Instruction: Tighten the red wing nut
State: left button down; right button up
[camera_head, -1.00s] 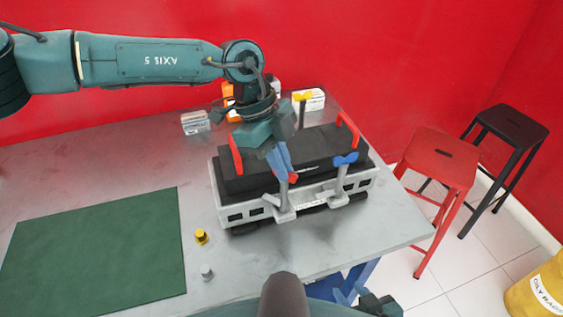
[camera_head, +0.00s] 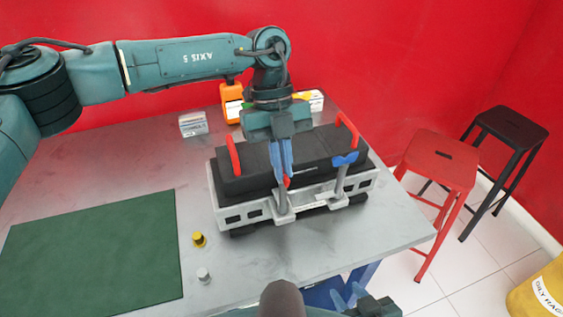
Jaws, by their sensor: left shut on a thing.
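The red wing nut (camera_head: 287,182) sits on top of the left grey post (camera_head: 283,203) at the front of the engine trainer. Only a small part of it shows. My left gripper (camera_head: 282,172) points down with its blue fingers shut on the red wing nut, hiding most of it. A blue wing nut (camera_head: 345,159) sits on the right grey post (camera_head: 339,185). The trainer has a black block (camera_head: 318,148) with two red handles in a light grey frame (camera_head: 245,214). My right gripper (camera_head: 349,296) is at the bottom edge with its blue fingers apart, away from the trainer.
A green mat (camera_head: 95,250) covers the left of the grey table (camera_head: 330,245). A yellow cap (camera_head: 199,240) and a grey cap (camera_head: 204,275) stand by it. A white box (camera_head: 194,124) and an orange bottle (camera_head: 231,98) stand behind. Red (camera_head: 438,165) and black stools are at right.

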pick_arm(q)
jog(key=shift+m, duration=0.3)
pick_arm(e)
jog(key=shift+s+f, duration=0.1)
pick_arm(q)
jog(key=c, duration=1.6)
grip_release()
jog(key=shift+r, duration=0.1)
jog(key=shift+w+r, duration=0.2)
jog(key=shift+r, duration=0.15)
jog(key=b+v, duration=0.1)
jog(key=v, duration=1.1)
pick_arm(e)
jog(key=shift+a, duration=0.25)
pick_arm(q)
jog(key=shift+s+r, duration=0.1)
pick_arm(e)
jog(key=shift+f, duration=0.1)
